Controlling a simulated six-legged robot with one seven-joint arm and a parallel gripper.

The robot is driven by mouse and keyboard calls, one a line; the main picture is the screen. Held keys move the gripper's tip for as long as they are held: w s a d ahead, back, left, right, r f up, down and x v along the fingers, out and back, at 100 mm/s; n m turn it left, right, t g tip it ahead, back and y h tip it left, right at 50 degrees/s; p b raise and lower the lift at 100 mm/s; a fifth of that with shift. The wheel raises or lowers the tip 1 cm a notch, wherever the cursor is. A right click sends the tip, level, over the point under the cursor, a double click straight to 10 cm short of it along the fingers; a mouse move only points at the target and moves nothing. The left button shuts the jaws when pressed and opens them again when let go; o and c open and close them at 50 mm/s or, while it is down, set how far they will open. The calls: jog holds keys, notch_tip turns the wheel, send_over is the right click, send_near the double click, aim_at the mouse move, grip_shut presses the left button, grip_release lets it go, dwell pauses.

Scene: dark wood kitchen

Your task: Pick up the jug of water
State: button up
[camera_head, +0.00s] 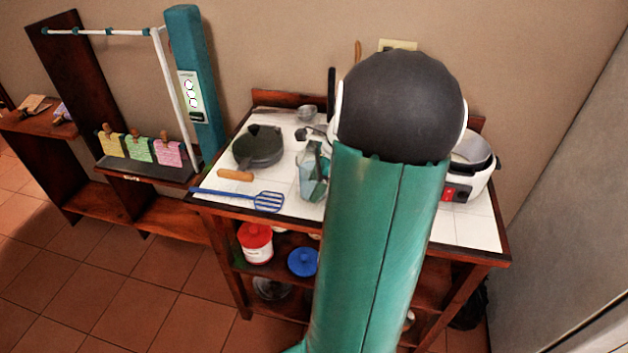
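A clear, bluish glass jug (313,172) stands on the white tiled top of a dark wood table (222,193). It is near the middle of the table, and its right side is partly hidden behind my arm. My own arm, green with a dark rounded joint, rises across the front of the view. My gripper is not visible, so its place relative to the jug cannot be seen. I cannot tell how much water the jug holds.
A dark lidded pan (258,147) and a blue slotted spatula (268,201) lie left of the jug. A white cooker (475,166) stands at the right. Red-lidded (256,243) and blue-lidded (303,262) containers sit on the shelf below. Floor at the left front is clear.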

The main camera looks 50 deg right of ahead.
jog(key=c, duration=0.9)
jog(key=shift+r, duration=0.2)
